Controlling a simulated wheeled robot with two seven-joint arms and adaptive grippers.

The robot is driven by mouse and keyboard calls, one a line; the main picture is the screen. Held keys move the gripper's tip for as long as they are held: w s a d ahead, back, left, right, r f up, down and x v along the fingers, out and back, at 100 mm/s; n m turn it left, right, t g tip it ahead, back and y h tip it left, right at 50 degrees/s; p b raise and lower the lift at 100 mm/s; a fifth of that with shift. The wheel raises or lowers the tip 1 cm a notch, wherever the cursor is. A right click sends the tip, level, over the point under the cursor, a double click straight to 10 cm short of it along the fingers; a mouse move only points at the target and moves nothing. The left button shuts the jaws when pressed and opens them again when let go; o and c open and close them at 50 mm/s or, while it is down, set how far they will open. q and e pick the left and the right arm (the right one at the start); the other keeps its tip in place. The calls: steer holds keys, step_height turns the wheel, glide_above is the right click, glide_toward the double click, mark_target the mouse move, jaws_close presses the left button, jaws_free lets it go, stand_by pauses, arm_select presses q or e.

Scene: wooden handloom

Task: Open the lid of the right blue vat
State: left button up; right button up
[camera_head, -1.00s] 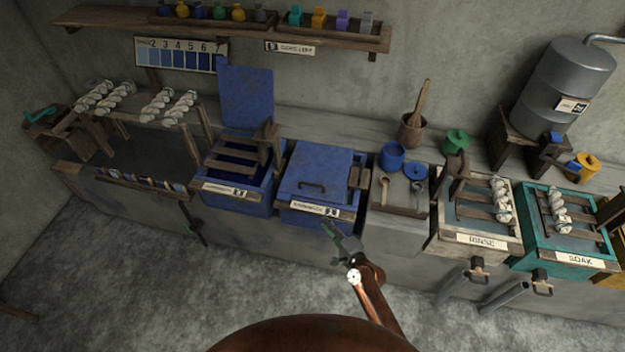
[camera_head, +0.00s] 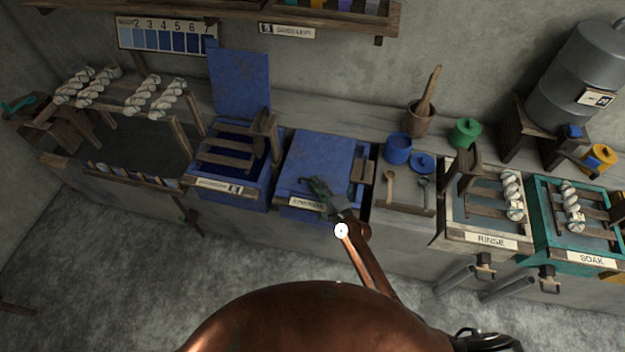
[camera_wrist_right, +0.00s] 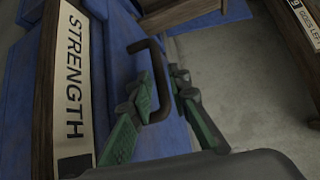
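The right blue vat has its flat blue lid (camera_head: 318,155) lying shut on top. My right gripper (camera_head: 318,188) is over the front part of the lid. In the right wrist view its two green fingers (camera_wrist_right: 162,80) are apart, with the handle's bar between their tips. I cannot tell whether either finger touches the bar. My left gripper is not in view.
The left blue vat's lid (camera_head: 240,82) stands upright and open. A strength label (camera_wrist_right: 75,75) is on the right vat's front edge. To the right are a tray with spoons (camera_head: 405,190), a blue pot (camera_head: 398,149) and the rinse vat (camera_head: 490,241). A shelf (camera_head: 215,14) hangs above.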

steer(key=shift+w+a+f, duration=0.15)
steer(key=shift+w+a, duration=0.15)
steer(key=shift+w, duration=0.3)
steer(key=shift+w+a, duration=0.15)
steer(key=shift+w, duration=0.05)
steer(key=shift+w+a, duration=0.1)
steer(key=shift+w, duration=0.05)
jaws_close()
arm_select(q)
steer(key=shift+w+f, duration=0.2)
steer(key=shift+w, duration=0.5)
